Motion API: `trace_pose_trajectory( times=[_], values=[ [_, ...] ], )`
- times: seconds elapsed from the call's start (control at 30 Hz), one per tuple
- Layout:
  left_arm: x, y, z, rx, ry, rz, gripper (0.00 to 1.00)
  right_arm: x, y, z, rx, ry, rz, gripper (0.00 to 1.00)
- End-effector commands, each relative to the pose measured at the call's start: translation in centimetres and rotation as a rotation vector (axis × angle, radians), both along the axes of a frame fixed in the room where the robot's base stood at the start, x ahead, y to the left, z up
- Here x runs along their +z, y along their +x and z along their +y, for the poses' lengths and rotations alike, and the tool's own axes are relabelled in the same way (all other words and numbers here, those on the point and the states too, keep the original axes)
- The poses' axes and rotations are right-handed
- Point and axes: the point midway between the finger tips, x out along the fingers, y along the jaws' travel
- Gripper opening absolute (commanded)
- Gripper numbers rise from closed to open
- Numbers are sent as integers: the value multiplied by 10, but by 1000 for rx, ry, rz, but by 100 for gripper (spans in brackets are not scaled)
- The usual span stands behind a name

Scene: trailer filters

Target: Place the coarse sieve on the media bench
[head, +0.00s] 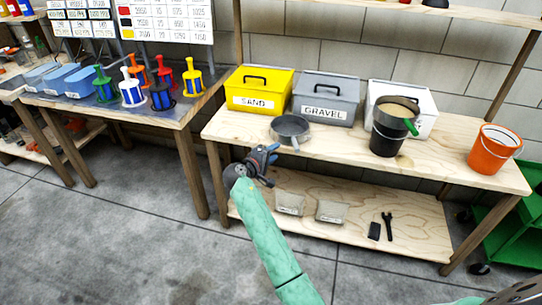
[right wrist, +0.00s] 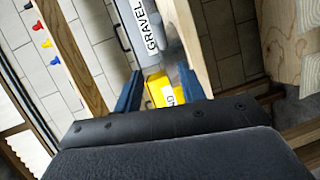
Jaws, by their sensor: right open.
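A grey round sieve (head: 290,127) lies on the media bench (head: 345,146), its short handle toward the front edge. A second, darker sieve with a green handle (head: 396,112) sits on top of a black bucket (head: 386,142). I cannot tell by mesh which is the coarse one. My right gripper (head: 263,160) is at the bench's front edge, left of and below the grey sieve, apart from it. In the right wrist view its two blue fingers (right wrist: 158,92) are spread with nothing between them. My left gripper is not in view.
A yellow SAND bin (head: 259,89), grey GRAVEL bin (head: 326,97) and white bin (head: 427,120) line the bench's back. An orange bucket (head: 494,149) stands at its right end. Bare bench lies between the buckets.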

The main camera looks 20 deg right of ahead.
Motion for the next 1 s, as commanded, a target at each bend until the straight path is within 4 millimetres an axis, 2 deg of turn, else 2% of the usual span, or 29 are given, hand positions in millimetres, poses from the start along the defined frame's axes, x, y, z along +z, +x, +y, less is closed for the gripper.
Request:
trace_pose_trajectory(
  times=[0.23, 0.37, 0.47, 0.7, 0.9, 1.0],
  values=[
    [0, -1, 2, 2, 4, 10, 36, 0, 0, -3, 1, 4, 1, 40],
    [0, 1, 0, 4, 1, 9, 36, -19, -16, -2, 4, 57, 10, 40],
    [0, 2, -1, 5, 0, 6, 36, -46, -44, -1, 12, 151, 24, 40],
    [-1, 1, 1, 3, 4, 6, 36, -118, -139, 14, 24, 458, 78, 40],
    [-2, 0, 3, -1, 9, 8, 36, -159, -224, 37, 23, 712, 141, 40],
    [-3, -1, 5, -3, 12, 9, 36, -172, -269, 50, 18, 837, 177, 40]
  ],
)
